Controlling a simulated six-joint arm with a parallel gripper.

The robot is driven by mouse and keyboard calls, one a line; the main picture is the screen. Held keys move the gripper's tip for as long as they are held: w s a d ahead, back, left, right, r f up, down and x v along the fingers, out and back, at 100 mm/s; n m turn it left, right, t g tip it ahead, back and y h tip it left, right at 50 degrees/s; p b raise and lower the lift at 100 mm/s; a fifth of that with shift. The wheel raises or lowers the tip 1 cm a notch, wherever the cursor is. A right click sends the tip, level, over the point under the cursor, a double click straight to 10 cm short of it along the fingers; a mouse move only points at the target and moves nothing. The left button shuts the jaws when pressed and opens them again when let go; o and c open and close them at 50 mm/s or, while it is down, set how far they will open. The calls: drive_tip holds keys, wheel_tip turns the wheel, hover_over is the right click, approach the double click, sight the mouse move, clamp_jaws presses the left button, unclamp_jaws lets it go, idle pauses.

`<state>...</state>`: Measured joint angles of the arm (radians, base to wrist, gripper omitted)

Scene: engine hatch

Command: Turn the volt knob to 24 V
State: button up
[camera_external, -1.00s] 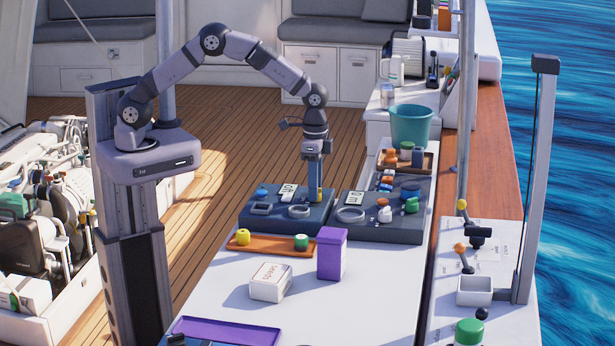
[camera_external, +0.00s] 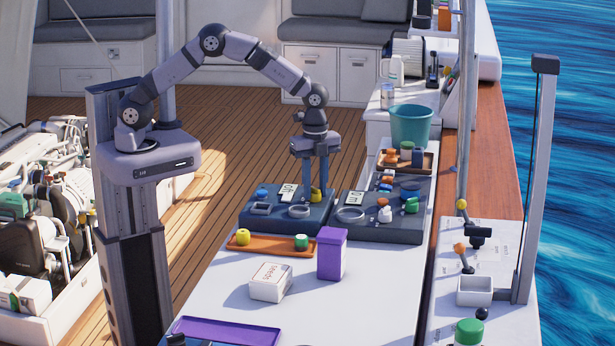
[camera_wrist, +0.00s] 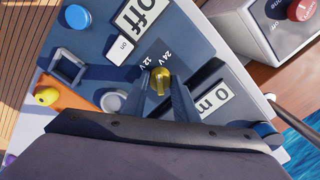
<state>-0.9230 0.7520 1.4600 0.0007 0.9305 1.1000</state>
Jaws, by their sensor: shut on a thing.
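The yellow volt knob (camera_wrist: 160,80) sits on the dark panel, beside printed labels reading 24 V (camera_wrist: 167,55) and 12 V. My gripper (camera_wrist: 161,83) points down at the panel with one finger on each side of the knob, shut on it. The knob's ridge runs roughly toward the labels; I cannot tell exactly which mark it points at. In the external view, my gripper (camera_external: 313,193) stands over the left dark panel (camera_external: 268,215), and the yellow knob (camera_external: 317,195) shows between the fingers.
Close by are a display reading Off (camera_wrist: 142,13), a display reading 0 m (camera_wrist: 208,104), a square grey frame (camera_wrist: 67,68) and a blue knob (camera_wrist: 77,16). An orange tray (camera_external: 270,246), a purple box (camera_external: 332,254) and a white box (camera_external: 270,282) stand nearer the camera.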

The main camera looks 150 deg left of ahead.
sight(315, 188)
drive_tip(key=shift+w+r+m, duration=0.1)
drive_tip(key=shift+m, duration=1.2)
drive_tip(key=o, duration=1.1)
drive_tip(key=shift+r+b, duration=1.2)
drive_tip(key=shift+r, duration=2.45)
